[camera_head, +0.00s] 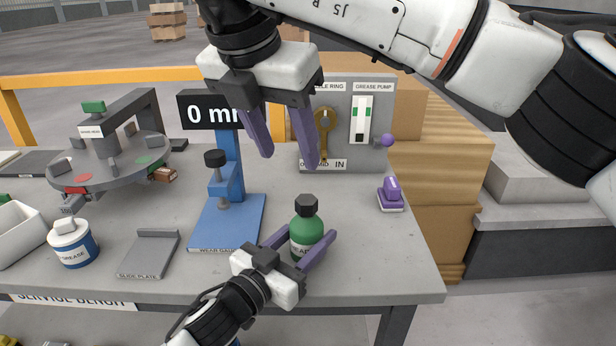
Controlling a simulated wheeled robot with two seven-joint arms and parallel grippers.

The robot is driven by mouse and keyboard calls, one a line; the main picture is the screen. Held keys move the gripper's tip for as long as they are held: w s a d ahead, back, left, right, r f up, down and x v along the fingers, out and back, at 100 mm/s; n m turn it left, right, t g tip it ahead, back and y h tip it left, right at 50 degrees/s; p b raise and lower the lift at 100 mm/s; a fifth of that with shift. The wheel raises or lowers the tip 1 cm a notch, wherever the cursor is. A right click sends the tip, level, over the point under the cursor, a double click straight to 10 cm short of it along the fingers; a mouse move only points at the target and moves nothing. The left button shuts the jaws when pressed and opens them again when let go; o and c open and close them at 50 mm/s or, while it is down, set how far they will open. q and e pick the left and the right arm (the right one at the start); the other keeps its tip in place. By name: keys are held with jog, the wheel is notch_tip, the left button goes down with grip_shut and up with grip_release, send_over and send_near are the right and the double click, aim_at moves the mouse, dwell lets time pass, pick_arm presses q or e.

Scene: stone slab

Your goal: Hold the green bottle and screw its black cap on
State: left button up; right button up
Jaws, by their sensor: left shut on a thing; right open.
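The green bottle (307,228) stands upright near the front right of the grey bench. Its black cap (306,205) sits on top of the neck; whether it is threaded tight cannot be told. My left gripper (296,246) is shut on the bottle, with a purple finger on each side of its body. The bottle's label is partly hidden by this gripper. My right gripper (289,157) is open and empty, fingers pointing down, above and behind the cap and apart from it.
A blue wear gauge stand (228,225) is left of the bottle, with a slide plate (149,254) and a grease tub (72,243) farther left. A purple-handled block (391,194) stands to the right. A grey panel (345,120) is behind. The bench's right front is clear.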

pick_arm(q)
jog(key=o, duration=1.6)
jog(key=shift+s, duration=0.1)
jog(key=v, duration=1.2)
